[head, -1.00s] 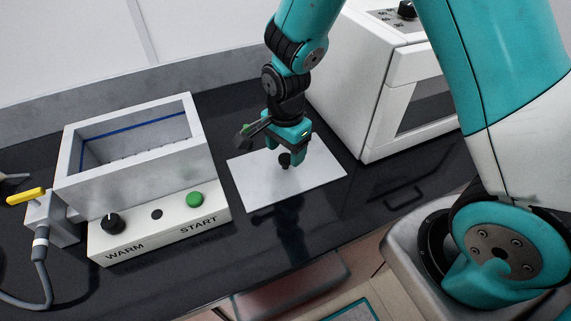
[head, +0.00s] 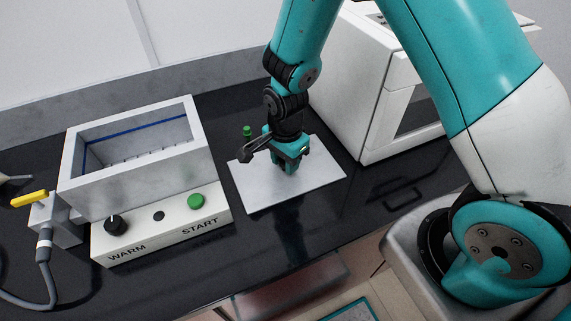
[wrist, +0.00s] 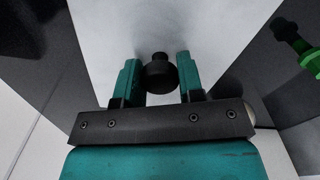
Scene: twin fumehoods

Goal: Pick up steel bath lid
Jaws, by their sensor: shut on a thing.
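The steel bath lid (head: 318,187) is a flat pale grey plate on the black counter, right of the steel bath (head: 140,180). My gripper (head: 290,167) is above the middle of the plate, pointing down. In the wrist view my gripper (wrist: 158,78) has its two teal fingers on either side of the lid's dark round knob (wrist: 160,74), shut on it. The lid plate (wrist: 150,25) fills the background there. In the head view the fingers hide the knob. The lid appears to lie flat on the counter.
The open bath has a control panel with a black knob (head: 116,224) and a green START button (head: 196,201). A yellow-handled valve (head: 32,198) with a hose is at far left. A white box-shaped appliance (head: 365,125) stands close on the right. A small green-topped item (head: 247,131) is behind the lid.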

